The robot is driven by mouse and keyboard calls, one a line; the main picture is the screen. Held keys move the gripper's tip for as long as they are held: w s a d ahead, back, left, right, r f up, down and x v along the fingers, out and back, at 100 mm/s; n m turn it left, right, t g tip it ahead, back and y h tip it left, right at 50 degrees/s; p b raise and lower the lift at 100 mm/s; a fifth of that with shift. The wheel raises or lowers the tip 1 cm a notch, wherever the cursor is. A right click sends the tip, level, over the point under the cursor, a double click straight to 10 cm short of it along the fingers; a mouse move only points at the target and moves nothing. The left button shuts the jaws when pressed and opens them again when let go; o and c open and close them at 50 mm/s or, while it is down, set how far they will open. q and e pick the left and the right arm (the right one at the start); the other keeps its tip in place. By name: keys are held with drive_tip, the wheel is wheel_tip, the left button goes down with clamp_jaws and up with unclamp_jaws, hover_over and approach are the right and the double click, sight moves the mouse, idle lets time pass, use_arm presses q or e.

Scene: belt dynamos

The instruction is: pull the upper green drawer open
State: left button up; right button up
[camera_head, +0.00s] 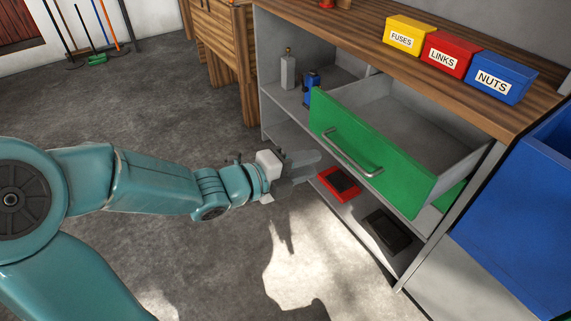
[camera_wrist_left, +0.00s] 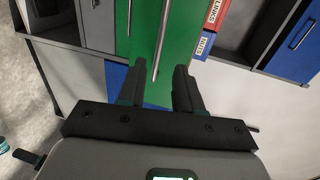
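The upper green drawer (camera_head: 375,165) is pulled out of the workbench, and its empty grey inside shows in the head view. A grey bar handle (camera_head: 352,158) runs along its front. Part of a lower green front (camera_head: 452,198) shows beneath it. My left gripper (camera_head: 303,166) is below and to the left of the handle in the head view, apart from it. In the left wrist view, my left gripper (camera_wrist_left: 159,86) has its two dark fingers spread, with the green drawer front (camera_wrist_left: 148,60) and handle (camera_wrist_left: 165,45) beyond them. My right gripper is in neither view.
Yellow FUSES (camera_head: 407,35), red LINKS (camera_head: 446,54) and blue NUTS (camera_head: 494,78) bins stand on the wooden top. A red item (camera_head: 338,184) and a dark item (camera_head: 387,231) lie on the low shelf. Open floor (camera_head: 210,270) is in front.

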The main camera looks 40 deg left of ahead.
use_arm(q)
drive_tip(key=v, duration=0.5)
drive_tip(key=shift+s, duration=0.15)
drive_tip(key=d+f+n+g+h, duration=0.1)
drive_tip(key=d+f+n+g, duration=0.1)
drive_tip(key=d+f, duration=0.45)
drive_tip(key=d+f+n+g, duration=0.3)
drive_tip(key=f, duration=0.7)
drive_tip(key=d+f+n+g+h, duration=0.1)
drive_tip(key=d+f+n+g, duration=0.1)
drive_tip(key=d+f, duration=0.45)
drive_tip(key=s+f+n+g+y, duration=0.2)
drive_tip(key=s+f+n+g, duration=0.2)
drive_tip(key=s+f+n, duration=0.3)
drive_tip(key=s+f+n+g+y, duration=0.1)
drive_tip(key=s+f+n+g, duration=0.25)
drive_tip(key=f+n, duration=0.55)
wheel_tip(320, 180, up, 25)
drive_tip(key=s+n+p, duration=0.1)
drive_tip(key=p, duration=2.4)
drive_tip(key=shift+a+r, duration=0.2)
